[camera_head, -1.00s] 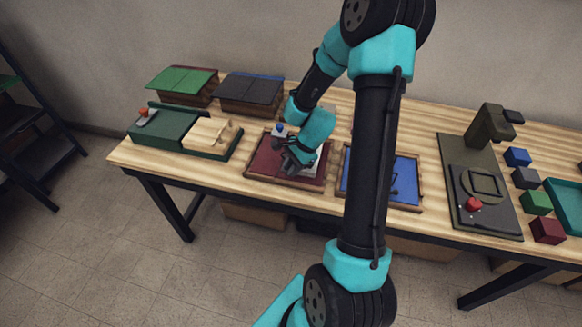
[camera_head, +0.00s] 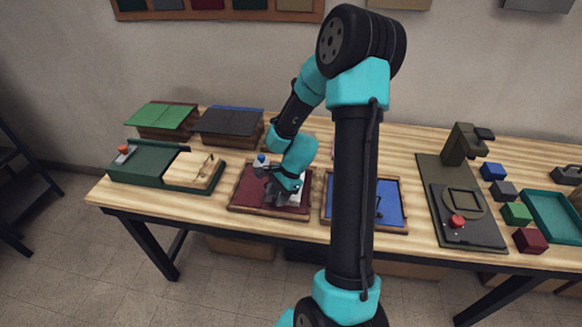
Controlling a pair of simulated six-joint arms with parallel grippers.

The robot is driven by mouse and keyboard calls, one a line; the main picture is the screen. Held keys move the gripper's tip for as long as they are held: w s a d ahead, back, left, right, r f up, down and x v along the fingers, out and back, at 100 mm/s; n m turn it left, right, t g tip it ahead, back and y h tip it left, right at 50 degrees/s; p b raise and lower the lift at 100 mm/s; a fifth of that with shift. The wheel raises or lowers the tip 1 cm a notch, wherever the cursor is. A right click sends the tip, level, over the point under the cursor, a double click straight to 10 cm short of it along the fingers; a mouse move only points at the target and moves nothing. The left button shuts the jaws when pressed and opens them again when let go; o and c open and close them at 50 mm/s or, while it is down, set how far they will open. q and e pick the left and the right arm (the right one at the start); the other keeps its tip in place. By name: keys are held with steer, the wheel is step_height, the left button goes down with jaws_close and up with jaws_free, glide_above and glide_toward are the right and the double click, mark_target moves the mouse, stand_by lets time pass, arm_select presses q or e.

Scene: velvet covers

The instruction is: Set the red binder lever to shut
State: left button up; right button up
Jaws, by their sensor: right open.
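The red binder (camera_head: 247,196) lies on the table as a dark red panel in a wooden-edged tray, left of the blue one. My right gripper (camera_head: 272,196) is low over its middle, pointing down; its jaws look small and dark, and I see nothing held between them. A white patch (camera_head: 293,187) shows beside the gripper on the binder. A small blue-topped piece (camera_head: 261,159) stands at the binder's back edge. The lever itself is hidden or too small to make out behind the gripper, so its position cannot be told. My left gripper is not in view.
A blue panel (camera_head: 389,203) in a similar tray lies just right, partly behind my right arm. A green station with a wooden block (camera_head: 194,169) is at left. A dark press with a red knob (camera_head: 457,221), several coloured blocks and a teal tray (camera_head: 553,218) are at right.

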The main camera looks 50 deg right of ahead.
steer(key=v, duration=1.6)
steer(key=shift+a+r, duration=0.1)
steer(key=w+a+r+n+g+h, duration=0.1)
steer(key=a+n, duration=0.1)
steer(key=n, duration=0.5)
steer(key=w+a+r+n+h, duration=0.1)
steer(key=a+n+h, duration=0.1)
steer(key=n, duration=0.6)
steer(key=w+a+r+n+g+h, duration=0.1)
steer(key=w+a+n, duration=0.1)
steer(key=n, duration=0.6)
steer(key=shift+a+r+g+h, duration=0.3)
steer(key=shift+a+r+h, duration=0.05)
steer(key=shift+a+h, duration=0.1)
step_height(320, 180, down, 17)
steer(key=shift+s+a+f, duration=0.1)
steer(key=shift+f, duration=0.1)
